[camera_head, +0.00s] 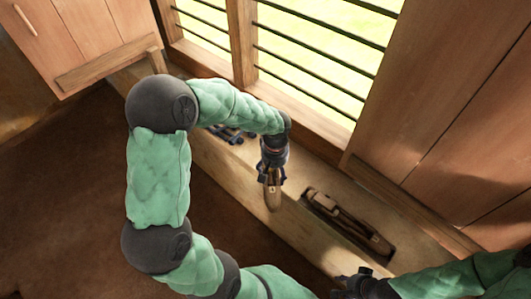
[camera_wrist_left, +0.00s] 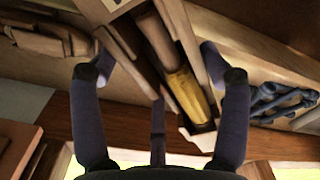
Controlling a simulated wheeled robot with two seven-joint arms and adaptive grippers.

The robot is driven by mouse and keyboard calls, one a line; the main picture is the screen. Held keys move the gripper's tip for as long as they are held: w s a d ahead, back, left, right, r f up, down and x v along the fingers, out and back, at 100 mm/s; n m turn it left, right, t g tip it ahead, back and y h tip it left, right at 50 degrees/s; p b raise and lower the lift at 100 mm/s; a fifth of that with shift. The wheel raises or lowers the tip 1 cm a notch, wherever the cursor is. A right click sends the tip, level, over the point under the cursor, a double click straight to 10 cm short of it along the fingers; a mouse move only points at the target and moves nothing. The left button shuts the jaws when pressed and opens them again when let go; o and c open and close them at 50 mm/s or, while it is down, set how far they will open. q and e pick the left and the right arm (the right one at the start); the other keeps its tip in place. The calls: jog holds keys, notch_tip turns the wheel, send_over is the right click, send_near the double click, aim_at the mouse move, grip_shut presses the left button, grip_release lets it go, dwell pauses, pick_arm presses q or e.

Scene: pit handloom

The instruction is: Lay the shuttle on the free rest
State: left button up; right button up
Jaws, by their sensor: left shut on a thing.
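My left gripper (camera_head: 272,170) is shut on a wooden shuttle (camera_head: 273,198) and holds it above the window ledge. In the left wrist view the shuttle (camera_wrist_left: 208,137) lies between the fingers, its hollow open to the camera with a yellow bobbin (camera_wrist_left: 184,94) inside. A blue-grey rest (camera_head: 233,135) stands on the ledge, partly behind my left arm; no shuttle shows on its visible part. It also shows at the right of the left wrist view (camera_wrist_left: 285,101). My right gripper (camera_head: 352,284) is low in the head view; its fingers are too dark and small to read.
A dark tray (camera_head: 389,252) holding brown wooden pieces (camera_head: 340,213) sits on the ledge (camera_head: 298,232), right of the held shuttle. Window bars (camera_head: 315,55) stand behind the ledge. A wooden cabinet (camera_head: 85,40) is at upper left and wooden panels (camera_head: 445,120) are at right.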

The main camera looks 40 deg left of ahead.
pick_arm(q)
jog(key=w+f, duration=0.1)
jog(key=w+a+f+b, duration=0.1)
jog(key=w, duration=0.1)
jog(key=w+a+f, duration=0.1)
jog(key=w, duration=0.1)
jog(key=shift+w+a, duration=0.1)
jog(key=shift+a, duration=0.1)
jog(key=w+f+b, duration=0.1)
jog(key=f, duration=0.1)
jog(key=w+a+f+b, duration=0.1)
jog(key=shift+w+a+f, duration=0.15)
jog(key=shift+w+f, duration=0.2)
jog(key=shift+w, duration=0.05)
jog(key=shift+w+a+f+b, duration=0.35)
jog(key=shift+w+f, duration=0.3)
jog(key=shift+f, duration=0.2)
jog(key=shift+f+b, duration=0.7)
jog(key=shift+f, duration=0.75)
jog(key=shift+f, duration=0.15)
jog(key=o, duration=1.4)
